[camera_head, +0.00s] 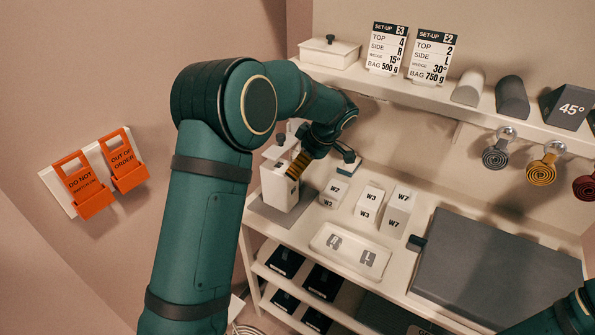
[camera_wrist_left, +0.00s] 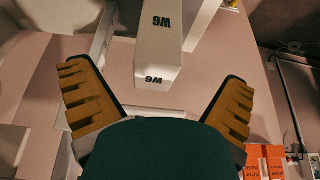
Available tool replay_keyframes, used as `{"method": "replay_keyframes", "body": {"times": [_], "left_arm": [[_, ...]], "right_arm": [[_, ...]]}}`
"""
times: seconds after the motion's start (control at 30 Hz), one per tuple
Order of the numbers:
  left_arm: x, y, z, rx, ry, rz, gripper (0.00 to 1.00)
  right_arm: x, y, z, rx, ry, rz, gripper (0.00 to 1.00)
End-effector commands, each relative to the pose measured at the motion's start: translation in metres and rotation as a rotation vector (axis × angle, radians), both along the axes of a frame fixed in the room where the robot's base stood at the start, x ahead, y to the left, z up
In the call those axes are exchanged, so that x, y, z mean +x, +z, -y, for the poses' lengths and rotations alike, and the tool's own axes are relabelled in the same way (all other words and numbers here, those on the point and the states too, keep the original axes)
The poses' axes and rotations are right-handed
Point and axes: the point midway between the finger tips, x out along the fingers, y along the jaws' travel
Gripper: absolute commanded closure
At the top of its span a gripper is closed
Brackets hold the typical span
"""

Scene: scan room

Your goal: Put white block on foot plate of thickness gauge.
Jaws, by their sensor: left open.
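My left gripper (camera_head: 322,163) is open above the back left of the white bench. In the left wrist view its ribbed yellow pads (camera_wrist_left: 160,105) stand wide apart. A white block marked W6 (camera_wrist_left: 160,62) shows ahead between them, apart from both. In the head view a white block (camera_head: 332,194) lies just below the gripper; its label is too small to be sure of. White blocks W3 (camera_head: 368,202) and W7 (camera_head: 398,208) stand to its right. A tall white unit with dark knobs (camera_head: 278,186), perhaps the thickness gauge, stands on a grey plate (camera_head: 272,214). Its foot plate is not clearly visible.
A white tray with grey marks (camera_head: 350,250) and a large grey slab (camera_head: 490,270) lie in front. A shelf above holds a lidded box (camera_head: 329,53), set-up cards (camera_head: 432,57) and a 45° wedge (camera_head: 568,106). Orange signs (camera_head: 83,184) hang on the left wall.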

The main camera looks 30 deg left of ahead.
Motion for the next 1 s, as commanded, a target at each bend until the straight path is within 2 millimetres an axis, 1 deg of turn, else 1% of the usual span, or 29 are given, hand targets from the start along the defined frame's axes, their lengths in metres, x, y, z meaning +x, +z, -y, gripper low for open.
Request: {"method": "replay_keyframes", "body": {"times": [0.03,0.1,0.2,0.3,0.47,1.0], "left_arm": [[0.0,0.011,0.005,0.0,0.0,0.002,0.0],[-0.001,0.022,0.01,-0.001,-0.001,0.002,0.0],[-0.001,0.033,0.014,0.001,0.0,0.001,0.0],[-0.001,0.04,0.018,0.001,0.0,-0.001,0.0],[-0.002,0.043,0.02,0.0,0.001,-0.002,0.0],[-0.002,0.043,0.02,0.0,0.001,-0.002,0.0]], "right_arm": [[0.0,0.003,0.0,0.0,0.0,-0.001,0.53],[-0.001,0.005,0.0,0.0,0.001,-0.002,0.53],[-0.001,0.007,0.0,0.0,0.001,-0.003,0.53],[-0.001,0.008,0.0,0.001,0.0,-0.004,0.53],[-0.002,0.008,0.0,0.001,0.0,-0.004,0.53],[-0.002,0.008,0.0,0.0,0.001,-0.004,0.53]]}}
